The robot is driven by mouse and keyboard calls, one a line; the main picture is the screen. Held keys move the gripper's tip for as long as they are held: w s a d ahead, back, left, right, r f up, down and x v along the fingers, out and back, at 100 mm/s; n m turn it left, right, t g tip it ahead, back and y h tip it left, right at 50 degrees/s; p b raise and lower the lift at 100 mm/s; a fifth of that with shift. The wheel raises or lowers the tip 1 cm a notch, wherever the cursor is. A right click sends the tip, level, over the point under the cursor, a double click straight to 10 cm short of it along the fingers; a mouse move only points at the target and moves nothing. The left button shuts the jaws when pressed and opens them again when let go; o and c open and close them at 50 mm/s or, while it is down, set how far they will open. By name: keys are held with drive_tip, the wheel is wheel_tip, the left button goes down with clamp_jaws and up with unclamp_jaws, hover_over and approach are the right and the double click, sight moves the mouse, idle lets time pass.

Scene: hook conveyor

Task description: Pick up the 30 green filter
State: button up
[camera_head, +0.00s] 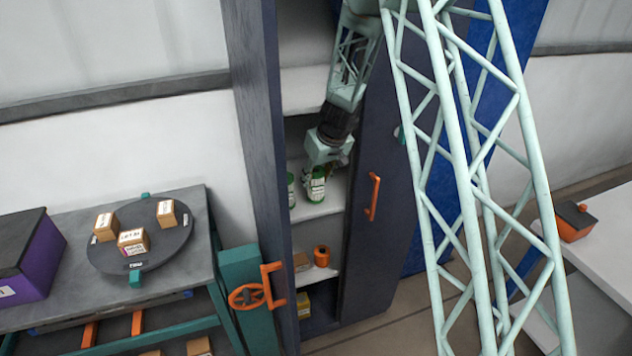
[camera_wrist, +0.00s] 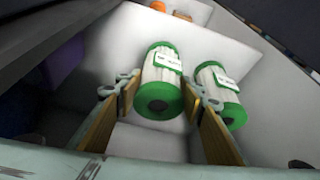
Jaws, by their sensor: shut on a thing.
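A white filter with green ends (camera_wrist: 162,82) stands between the two fingers of my gripper (camera_wrist: 162,98) in the wrist view. The fingers are shut on its sides. In the head view the held green filter (camera_head: 317,186) is at the cabinet's middle shelf, under my gripper (camera_head: 318,172). A second green filter (camera_wrist: 220,95) is just right of the right finger, and it shows in the head view to the left (camera_head: 291,190). Both carry white labels too small to read. I cannot tell whether the held filter touches the shelf.
The cabinet's side wall (camera_head: 258,150) and its open door (camera_head: 366,220) with an orange handle flank the shelf. An orange spool (camera_head: 321,256) is on the shelf below. A table with a round turntable (camera_head: 140,258) bearing boxes stands left.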

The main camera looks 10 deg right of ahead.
drive_tip(key=s+d+b, duration=0.2)
drive_tip(key=s+b, duration=0.3)
drive_tip(key=s, duration=0.3)
drive_tip(key=s+d+b, duration=0.3)
drive_tip(key=s+b, duration=0.1)
drive_tip(key=s, duration=0.5)
drive_tip(key=shift+s+b, duration=0.15)
drive_tip(key=shift+b, duration=0.2)
